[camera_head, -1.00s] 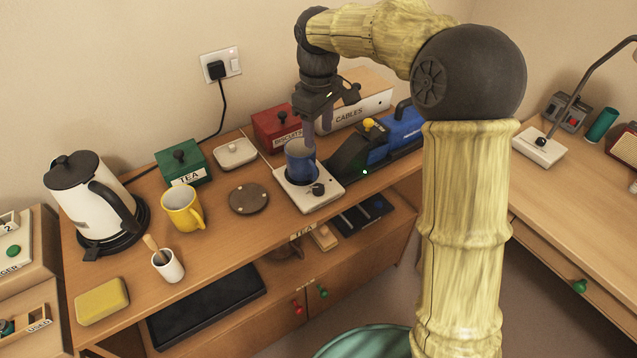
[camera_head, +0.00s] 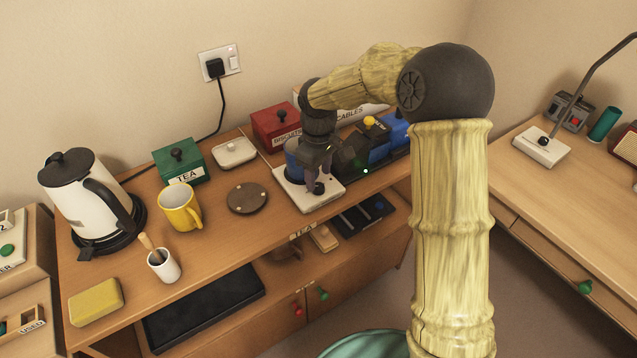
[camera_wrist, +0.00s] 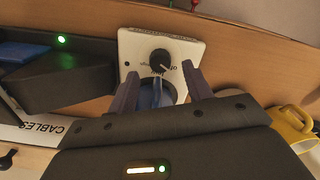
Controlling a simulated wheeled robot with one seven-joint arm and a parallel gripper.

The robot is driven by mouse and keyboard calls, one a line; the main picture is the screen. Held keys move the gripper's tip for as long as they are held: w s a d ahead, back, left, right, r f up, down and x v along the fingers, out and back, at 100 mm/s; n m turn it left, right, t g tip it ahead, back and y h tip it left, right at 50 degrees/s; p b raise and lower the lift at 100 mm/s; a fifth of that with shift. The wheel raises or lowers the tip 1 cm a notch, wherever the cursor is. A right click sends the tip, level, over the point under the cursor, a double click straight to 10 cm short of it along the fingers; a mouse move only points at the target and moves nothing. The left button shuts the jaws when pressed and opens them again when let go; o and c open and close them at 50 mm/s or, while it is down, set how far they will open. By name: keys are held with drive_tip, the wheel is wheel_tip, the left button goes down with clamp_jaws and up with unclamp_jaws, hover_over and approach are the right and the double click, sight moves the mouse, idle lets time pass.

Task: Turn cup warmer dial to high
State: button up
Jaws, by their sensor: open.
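The cup warmer (camera_head: 326,200) is a white square plate near the front edge of the wooden counter. Its black dial (camera_head: 319,187) is partly hidden by my gripper in the head view. In the wrist view the dial (camera_wrist: 160,62) shows clearly on the white warmer (camera_wrist: 190,48), with small lettering beside it that I cannot fully read. A blue mug (camera_head: 293,152) stands on the warmer behind the dial, mostly hidden; part of it (camera_wrist: 150,98) shows between my fingers in the wrist view. My gripper (camera_wrist: 158,80) is open and empty, its fingertips on either side of the dial's near side.
A blue and black machine (camera_head: 375,150) with a green light stands right beside the warmer. A red biscuit box (camera_head: 275,125) and a cables box (camera_head: 365,112) stand behind. A dark round coaster (camera_head: 248,198) and yellow mug (camera_head: 180,207) are to the left.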

sight(319, 185)
wheel_tip(319, 185, down, 3)
drive_tip(key=shift+f, duration=0.15)
drive_tip(key=c, duration=1)
drive_tip(key=shift+o, duration=0.2)
drive_tip(key=shift+m, duration=0.4)
drive_tip(key=m+p, duration=0.2)
drive_tip(key=m, duration=0.2)
drive_tip(key=m+p, duration=0.2)
drive_tip(key=m, duration=0.3)
drive_tip(key=shift+m, duration=0.4)
drive_tip(key=shift+w, duration=0.1)
